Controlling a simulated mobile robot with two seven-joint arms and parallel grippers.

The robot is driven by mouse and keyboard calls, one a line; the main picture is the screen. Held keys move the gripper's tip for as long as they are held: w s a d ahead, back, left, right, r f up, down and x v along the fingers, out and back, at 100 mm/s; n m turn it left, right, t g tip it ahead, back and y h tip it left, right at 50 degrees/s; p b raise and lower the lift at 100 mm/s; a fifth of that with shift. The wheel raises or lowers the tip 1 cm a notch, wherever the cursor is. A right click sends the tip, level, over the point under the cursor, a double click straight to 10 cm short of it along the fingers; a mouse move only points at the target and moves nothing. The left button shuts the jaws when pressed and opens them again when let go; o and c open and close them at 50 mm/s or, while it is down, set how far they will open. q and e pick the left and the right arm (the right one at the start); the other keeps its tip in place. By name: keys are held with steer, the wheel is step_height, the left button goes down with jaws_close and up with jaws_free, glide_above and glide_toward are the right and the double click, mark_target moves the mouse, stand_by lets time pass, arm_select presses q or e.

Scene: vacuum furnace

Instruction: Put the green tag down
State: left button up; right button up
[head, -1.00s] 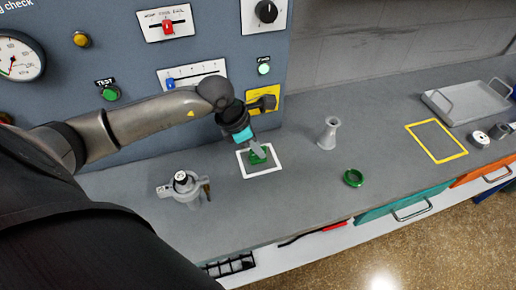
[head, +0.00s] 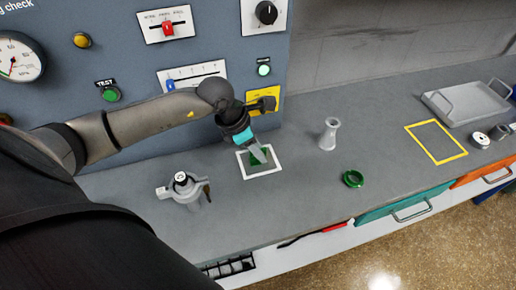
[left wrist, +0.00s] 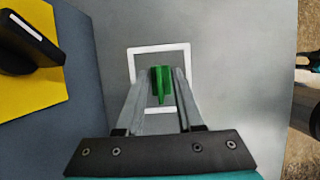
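The green tag (head: 257,156) is inside the white square outline (head: 276,172) on the bench. In the left wrist view the tag (left wrist: 163,85) shows a wider part and a narrow upright part, which lies between my two fingers. My left gripper (head: 257,153) points down over the outline. Its fingers, also in the left wrist view (left wrist: 163,74), stand on either side of the tag, with a gap beside the narrow part. They look open. The fingers partly hide the tag in the head view. My right gripper is not in view.
A grey fitting with a black top (head: 183,188) stands left of the outline. A pale flared piece (head: 328,134) and a green ring (head: 352,179) are to the right. The control panel (head: 130,60) rises close behind my arm. Bench between these is clear.

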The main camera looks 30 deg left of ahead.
arm_select(q)
steer(key=v, duration=1.2)
steer(key=shift+p, duration=0.4)
steer(key=shift+d, duration=0.1)
